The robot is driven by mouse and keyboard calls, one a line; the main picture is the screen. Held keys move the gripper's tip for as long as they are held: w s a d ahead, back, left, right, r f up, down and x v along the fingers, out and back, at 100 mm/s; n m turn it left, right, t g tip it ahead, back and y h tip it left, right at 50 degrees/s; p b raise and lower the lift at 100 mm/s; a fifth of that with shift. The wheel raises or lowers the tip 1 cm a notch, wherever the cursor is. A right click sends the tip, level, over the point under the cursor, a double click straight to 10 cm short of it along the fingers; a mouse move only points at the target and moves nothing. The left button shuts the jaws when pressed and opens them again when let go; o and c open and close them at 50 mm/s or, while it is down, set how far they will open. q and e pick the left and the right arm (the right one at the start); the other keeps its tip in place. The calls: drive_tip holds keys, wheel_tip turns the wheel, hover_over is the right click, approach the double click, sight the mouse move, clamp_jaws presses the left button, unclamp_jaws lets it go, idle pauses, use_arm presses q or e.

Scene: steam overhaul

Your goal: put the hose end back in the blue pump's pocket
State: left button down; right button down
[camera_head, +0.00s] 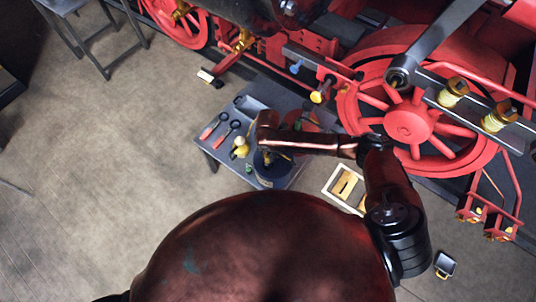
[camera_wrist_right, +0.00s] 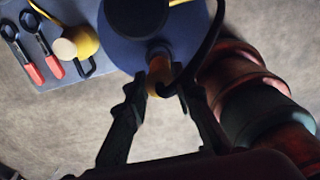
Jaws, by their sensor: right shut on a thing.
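The blue pump (camera_head: 270,180) stands on the grey table, partly covered by my right arm in the head view. In the right wrist view the pump's round blue body (camera_wrist_right: 195,35) fills the top middle. My right gripper (camera_wrist_right: 165,78) is shut on the orange-brown hose end (camera_wrist_right: 157,82), close beside the pump's near edge. The black hose (camera_wrist_right: 211,38) curves down on the right to the hose end. I cannot tell whether the hose end touches the pump, and the pocket is not clearly visible. My left gripper is not in view.
On the table (camera_head: 222,157), left of the pump, are a yellow can (camera_head: 240,149) and two red-handled tools (camera_head: 208,132). A wooden crate (camera_head: 334,188) stands on the floor at right. Red locomotive wheels (camera_head: 408,124) rise behind. Open floor lies left.

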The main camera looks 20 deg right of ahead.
drive_tip(key=shift+f, duration=0.5)
drive_tip(key=shift+f+b, duration=0.7)
drive_tip(key=shift+f, duration=0.7)
drive_tip(key=c, duration=1.6)
unclamp_jaws()
drive_tip(key=shift+f, duration=0.1)
